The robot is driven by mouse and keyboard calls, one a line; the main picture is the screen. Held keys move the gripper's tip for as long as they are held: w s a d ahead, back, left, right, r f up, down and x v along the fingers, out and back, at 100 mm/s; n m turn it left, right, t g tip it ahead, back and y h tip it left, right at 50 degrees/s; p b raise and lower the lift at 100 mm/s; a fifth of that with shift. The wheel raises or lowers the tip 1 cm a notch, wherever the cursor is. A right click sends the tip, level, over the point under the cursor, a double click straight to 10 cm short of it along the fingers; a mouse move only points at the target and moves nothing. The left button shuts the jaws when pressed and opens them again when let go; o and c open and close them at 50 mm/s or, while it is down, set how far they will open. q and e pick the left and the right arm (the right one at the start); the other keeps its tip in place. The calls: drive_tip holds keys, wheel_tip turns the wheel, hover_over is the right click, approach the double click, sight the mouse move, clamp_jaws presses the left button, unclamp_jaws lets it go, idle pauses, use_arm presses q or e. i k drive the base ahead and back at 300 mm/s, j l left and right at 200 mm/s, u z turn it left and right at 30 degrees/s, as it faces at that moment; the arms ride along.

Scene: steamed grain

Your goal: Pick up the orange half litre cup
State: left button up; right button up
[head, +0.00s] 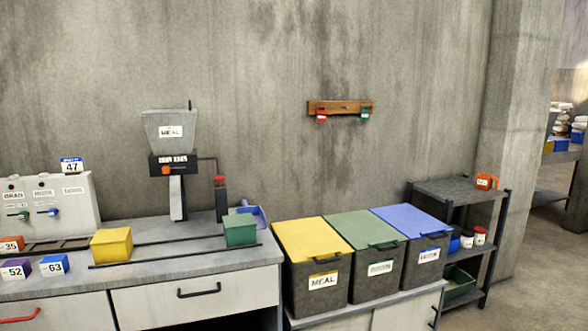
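A small orange cup (494,183) with a white label stands on the top shelf of the dark metal rack (452,188) at the right. The label (483,182) is too small to read surely. Nothing touches the cup, and it is apart from the bins to its left. Neither of my grippers shows in the head view.
Lidded bins in yellow (312,238), green (365,229) and blue (412,218) stand left of the rack. A grey counter (190,262) at the left holds a hopper machine (170,132) and several coloured boxes. A concrete pillar (517,130) rises right of the rack.

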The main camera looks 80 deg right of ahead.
sight(484, 181)
drive_tip(key=z, duration=3.9)
drive_tip(key=i+l+z, duration=0.2)
drive_tip(key=i, duration=0.25)
drive_tip(key=j, duration=0.1)
